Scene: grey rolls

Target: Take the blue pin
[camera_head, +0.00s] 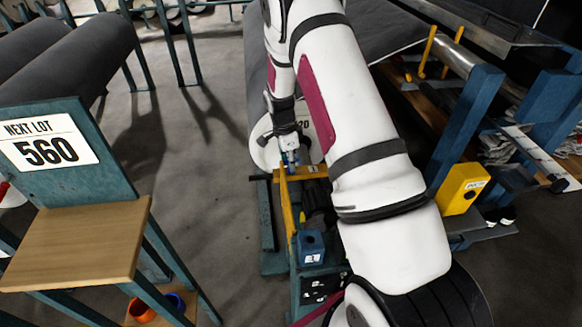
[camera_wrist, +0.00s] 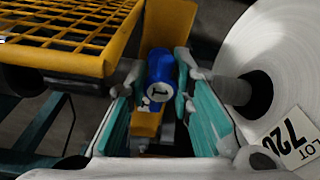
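The blue pin (camera_wrist: 162,72) has a round white label with a "1" and sits near the middle of the wrist view, against a yellow bar (camera_wrist: 147,122). My gripper (camera_wrist: 157,84) is open, with teal-padded fingers on either side of the pin. A dark gap shows between the pin and the left finger; the right finger is very close, and I cannot tell whether it touches. In the head view my gripper (camera_head: 289,160) points down by the white roll end, with a small patch of blue between its fingers. The pin's lower part is hidden.
A white roll end (camera_wrist: 272,62) marked "LOT 720" stands close on the right in the wrist view. A yellow grating (camera_wrist: 75,62) is at the left. In the head view, a wooden-topped stand (camera_head: 75,245) marked 560 is left, and a yellow box (camera_head: 461,189) right.

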